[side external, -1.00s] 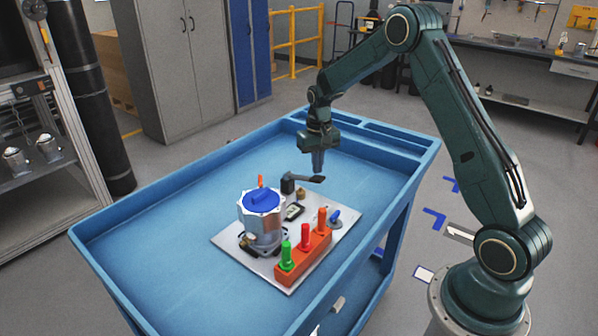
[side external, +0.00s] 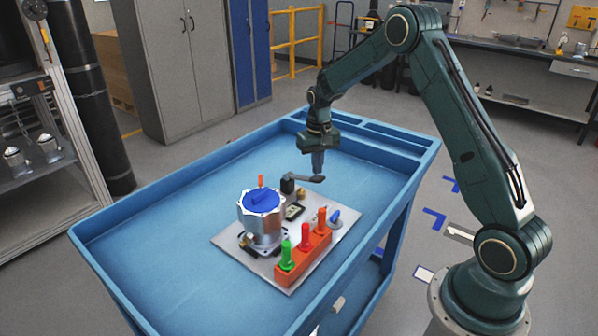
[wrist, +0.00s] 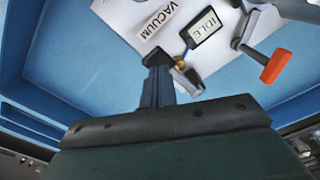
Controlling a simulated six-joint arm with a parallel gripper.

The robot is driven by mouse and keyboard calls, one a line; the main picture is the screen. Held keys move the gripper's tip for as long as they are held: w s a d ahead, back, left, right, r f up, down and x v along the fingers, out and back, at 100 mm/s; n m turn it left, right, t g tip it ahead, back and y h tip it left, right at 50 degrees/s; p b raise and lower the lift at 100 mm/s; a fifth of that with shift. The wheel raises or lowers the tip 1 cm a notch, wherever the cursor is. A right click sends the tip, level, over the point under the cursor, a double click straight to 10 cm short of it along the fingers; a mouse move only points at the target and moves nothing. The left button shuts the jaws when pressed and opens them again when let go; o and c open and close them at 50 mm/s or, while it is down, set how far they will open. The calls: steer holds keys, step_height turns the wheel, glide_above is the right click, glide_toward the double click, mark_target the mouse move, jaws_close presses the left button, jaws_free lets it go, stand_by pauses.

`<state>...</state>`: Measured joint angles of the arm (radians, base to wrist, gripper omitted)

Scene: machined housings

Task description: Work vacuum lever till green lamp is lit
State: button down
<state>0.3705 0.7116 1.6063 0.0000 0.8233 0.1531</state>
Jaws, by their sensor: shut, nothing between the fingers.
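In the wrist view my gripper (wrist: 157,68) is beside a white VACUUM label (wrist: 168,22). A small display (wrist: 206,27) reads IDLE. A green piece (side external: 287,256) stands in an orange block; I cannot tell whether it is a lamp or lit.
A silver housing (side external: 262,222) with a blue top stands on the plate. The orange block (side external: 305,257) also holds red and orange pieces. An orange-tipped handle (wrist: 272,66) shows in the wrist view. The blue cart top (side external: 160,215) is clear around the plate, with a raised rim.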

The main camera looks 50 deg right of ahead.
steer(key=shift+f, duration=0.25)
steer(key=shift+f, duration=0.35)
